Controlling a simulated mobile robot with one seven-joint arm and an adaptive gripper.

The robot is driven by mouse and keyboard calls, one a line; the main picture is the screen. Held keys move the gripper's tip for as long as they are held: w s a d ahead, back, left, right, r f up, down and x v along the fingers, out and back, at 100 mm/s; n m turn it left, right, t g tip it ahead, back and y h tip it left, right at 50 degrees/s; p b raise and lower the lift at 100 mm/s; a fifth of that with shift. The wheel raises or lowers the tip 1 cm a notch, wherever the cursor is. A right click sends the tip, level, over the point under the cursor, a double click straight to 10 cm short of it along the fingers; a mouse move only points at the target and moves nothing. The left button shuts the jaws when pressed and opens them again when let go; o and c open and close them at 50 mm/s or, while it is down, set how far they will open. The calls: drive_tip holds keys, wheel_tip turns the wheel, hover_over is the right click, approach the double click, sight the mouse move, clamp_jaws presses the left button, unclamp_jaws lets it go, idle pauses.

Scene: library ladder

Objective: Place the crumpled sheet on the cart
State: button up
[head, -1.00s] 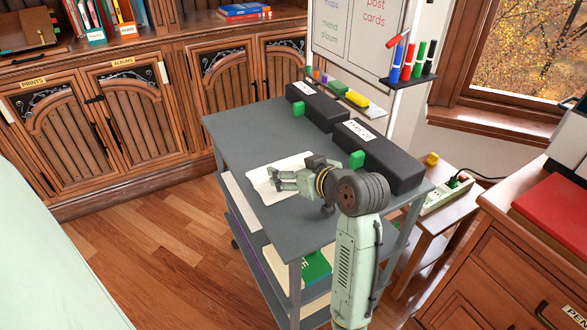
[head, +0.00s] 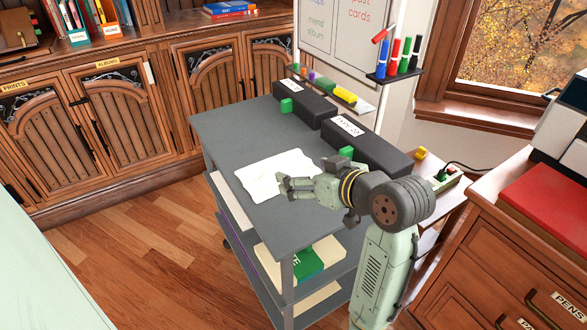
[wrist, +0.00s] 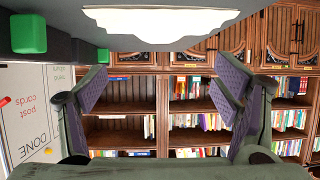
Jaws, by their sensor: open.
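A white crumpled sheet (head: 268,174) lies on the grey top of the cart (head: 232,128), near its front left edge. The sheet also shows at the top of the wrist view (wrist: 162,22), resting on the cart top. My gripper (head: 284,187) is at the sheet's right side in the head view and hides a little of it. In the wrist view my gripper (wrist: 160,88) has its fingers wide apart with nothing between them. The sheet appears clear of the fingers there.
Two black boxes (head: 366,146) with green blocks stand along the cart's back right side. A whiteboard (head: 340,40) with markers rises behind. Lower cart shelves hold a green-and-white item (head: 306,262). A wooden drawer cabinet (head: 520,235) stands at right. The cart's left top is clear.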

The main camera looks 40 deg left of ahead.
drive_tip(key=shift+v, duration=0.95)
